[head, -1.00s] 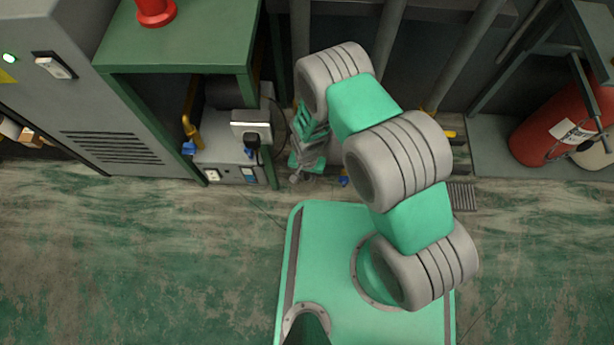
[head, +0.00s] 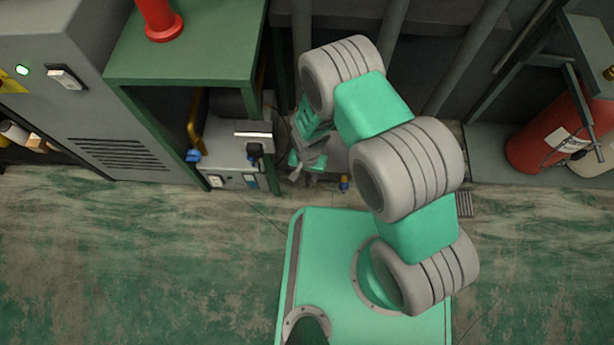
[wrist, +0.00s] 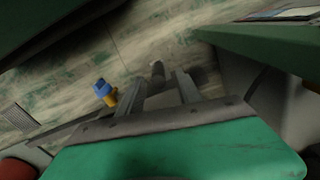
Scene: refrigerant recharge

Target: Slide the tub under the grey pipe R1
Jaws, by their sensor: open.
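My gripper (head: 303,168) is low, near the floor by the back wall, between the grey box unit and the blue-and-yellow valve. In the wrist view the two fingers of my gripper (wrist: 162,88) stand apart, with a short grey-brown stub (wrist: 158,70) showing between or beyond them. I cannot tell whether they touch it. I cannot make out the tub for certain in either view. Several grey pipes (head: 384,40) run along the back wall, with no readable label, so I cannot tell which is R1. My arm hides part of them.
A blue-and-yellow valve (head: 344,184) sits right of my gripper, and also shows in the wrist view (wrist: 104,93). A grey box unit (head: 228,160) stands under the green table (head: 190,62) at left. A red extinguisher (head: 545,135) is at right. The front floor is clear.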

